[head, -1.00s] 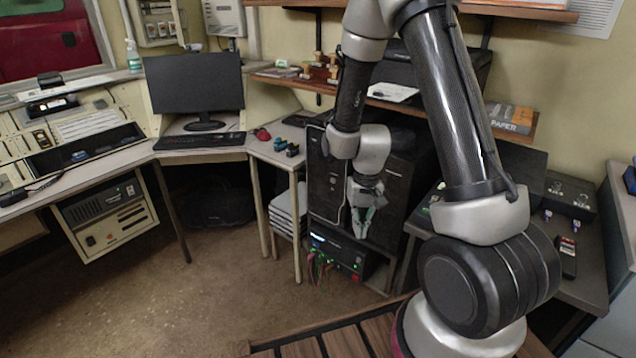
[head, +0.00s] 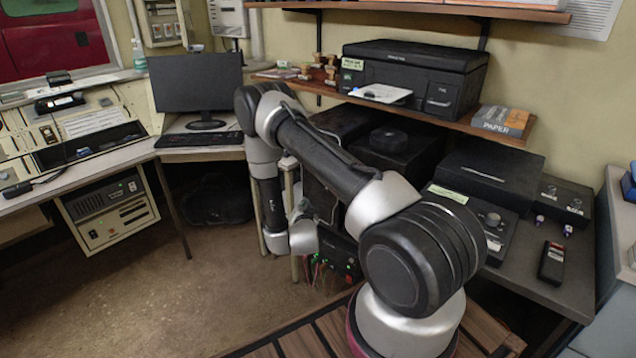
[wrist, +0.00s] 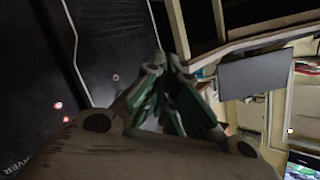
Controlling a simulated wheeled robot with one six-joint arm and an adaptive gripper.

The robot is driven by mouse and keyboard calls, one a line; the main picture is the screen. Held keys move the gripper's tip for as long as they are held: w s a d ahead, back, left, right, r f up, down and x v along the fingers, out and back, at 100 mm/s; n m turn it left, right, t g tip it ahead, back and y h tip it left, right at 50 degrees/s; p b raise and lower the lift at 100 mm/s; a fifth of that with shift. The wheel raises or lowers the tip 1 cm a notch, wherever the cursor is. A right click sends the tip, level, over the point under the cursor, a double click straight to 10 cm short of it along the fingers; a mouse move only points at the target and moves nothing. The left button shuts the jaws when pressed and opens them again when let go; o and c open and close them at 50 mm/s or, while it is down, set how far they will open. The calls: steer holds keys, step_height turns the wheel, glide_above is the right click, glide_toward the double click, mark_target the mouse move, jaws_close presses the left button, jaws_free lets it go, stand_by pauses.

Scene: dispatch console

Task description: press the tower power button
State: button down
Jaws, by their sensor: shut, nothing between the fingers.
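A black tower case (head: 318,195) stands under the shelf in the head view, its front mostly hidden behind my arm. My gripper (wrist: 165,64) is shut and empty, its green-padded fingers together. In the head view its fingers are hidden behind my wrist, low in front of the tower area. In the wrist view a dark panel (wrist: 95,50) fills the left side, close beside the fingers. It carries a few small reddish or pale dots and partly cut-off lettering. I cannot tell which mark, if any, is the power button, or whether the fingers touch the panel.
A monitor (head: 196,84) and keyboard (head: 199,140) stand on the desk at left. A printer (head: 415,80) and paper pack (head: 501,120) sit on the shelf. A low box with lit ports and cables (head: 338,262) stands below the tower. Open floor (head: 150,300) lies at left.

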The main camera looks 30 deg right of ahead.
steer(key=r, duration=0.1)
steer(key=r+t, duration=0.1)
steer(key=shift+w+r+m+h, duration=0.2)
steer(key=shift+r+m+h, duration=0.1)
steer(key=shift+m, duration=0.1)
steer(key=shift+d, duration=0.15)
steer(key=w+d, duration=0.3)
steer(key=d, duration=0.5)
steer(key=shift+d, duration=0.15)
stand_by(1.2)
steer(key=shift+w+d, duration=0.15)
steer(key=shift+d, duration=0.15)
steer(key=shift+w+d, duration=0.15)
steer(key=shift+d, duration=0.2)
stand_by(0.6)
stand_by(0.4)
steer(key=shift+s+a, duration=0.3)
steer(key=shift+a, duration=0.45)
